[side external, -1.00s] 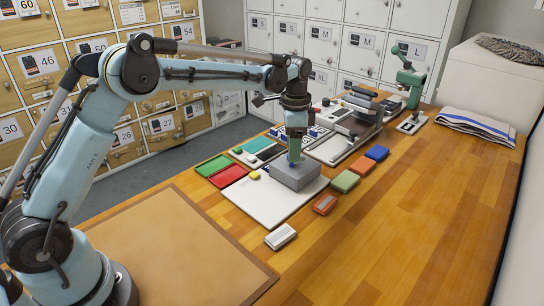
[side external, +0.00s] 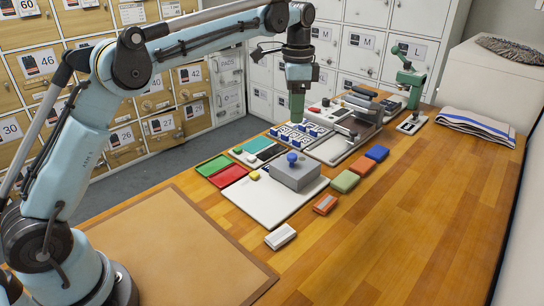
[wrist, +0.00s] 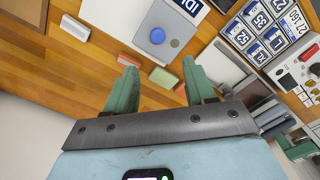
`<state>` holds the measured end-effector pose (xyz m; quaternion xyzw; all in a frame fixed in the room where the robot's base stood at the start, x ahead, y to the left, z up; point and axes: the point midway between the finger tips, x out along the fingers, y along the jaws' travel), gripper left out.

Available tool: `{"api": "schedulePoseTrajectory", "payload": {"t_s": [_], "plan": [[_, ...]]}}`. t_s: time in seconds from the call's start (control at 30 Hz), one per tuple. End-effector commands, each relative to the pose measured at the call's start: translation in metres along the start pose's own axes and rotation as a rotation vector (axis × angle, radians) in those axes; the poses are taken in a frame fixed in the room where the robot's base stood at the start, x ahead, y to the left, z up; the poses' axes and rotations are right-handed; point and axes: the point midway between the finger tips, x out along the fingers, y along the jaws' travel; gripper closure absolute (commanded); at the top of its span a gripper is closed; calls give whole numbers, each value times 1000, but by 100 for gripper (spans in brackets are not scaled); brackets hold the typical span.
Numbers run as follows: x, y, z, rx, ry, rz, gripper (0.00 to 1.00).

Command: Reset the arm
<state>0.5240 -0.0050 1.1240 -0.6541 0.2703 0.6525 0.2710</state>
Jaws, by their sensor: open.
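My gripper (side external: 297,112) hangs in the air above the worktop, pointing down, behind and above a grey block with a blue knob. In the wrist view its two green fingers (wrist: 158,78) are spread apart with nothing between them. The grey block (side external: 295,175) rests on a white board (side external: 250,207); its blue knob (side external: 292,158) is free of my fingers. In the wrist view the grey block (wrist: 172,22) and round blue knob (wrist: 157,36) lie beyond the fingertips.
Green (side external: 213,166) and red (side external: 227,176) pads lie left of the board. Several small coloured blocks, including a green one (side external: 345,181), line its right side. Number plates (side external: 300,134) and a green-armed press (side external: 407,80) stand farther back. The right worktop (side external: 430,220) is clear.

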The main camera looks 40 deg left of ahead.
Motion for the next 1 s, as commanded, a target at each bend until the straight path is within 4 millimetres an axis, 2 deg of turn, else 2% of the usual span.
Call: {"api": "schedulePoseTrajectory", "payload": {"t_s": [0.17,0.37,0.5,0.7,1.0], "plan": [[0,0,0,-3,2,-1,46],[-14,10,11,-63,37,-34,46],[-26,25,27,-150,91,-77,46],[-34,51,54,-279,178,-132,46],[-23,95,101,-468,322,-195,46]]}}
